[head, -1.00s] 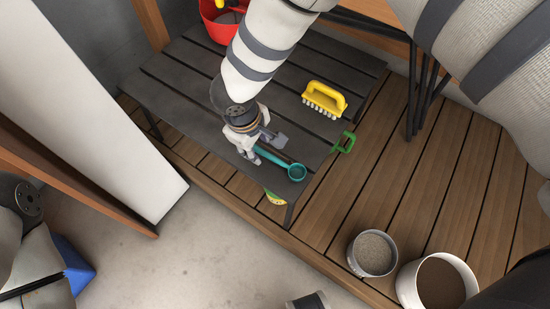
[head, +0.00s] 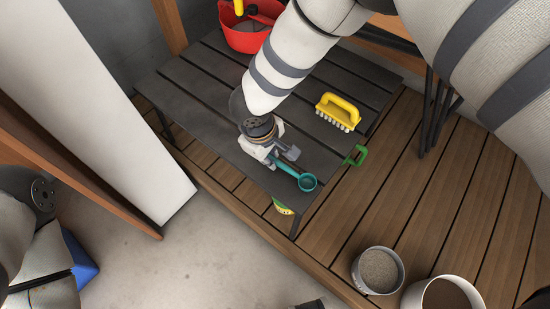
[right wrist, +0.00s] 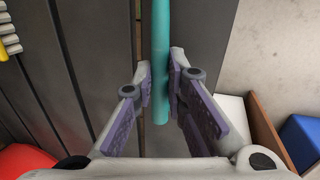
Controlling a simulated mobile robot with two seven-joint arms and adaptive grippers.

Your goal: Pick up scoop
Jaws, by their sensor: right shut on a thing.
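My right gripper (head: 284,159) reaches down from above and is shut on the handle. The gripper body hides the handle's far end in the head view. I cannot tell whether the scoop is clear of the tabletop. My left arm shows at the lower left of the head view, but its gripper is out of view.
On the dark table (head: 205,95) are a yellow brush (head: 338,110) and a red bucket (head: 245,38). A green-handled tool (head: 356,155) sits at the table's edge. Two filled pots (head: 378,270) (head: 440,296) stand on the wooden deck at lower right. A blue object (head: 80,262) is at lower left.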

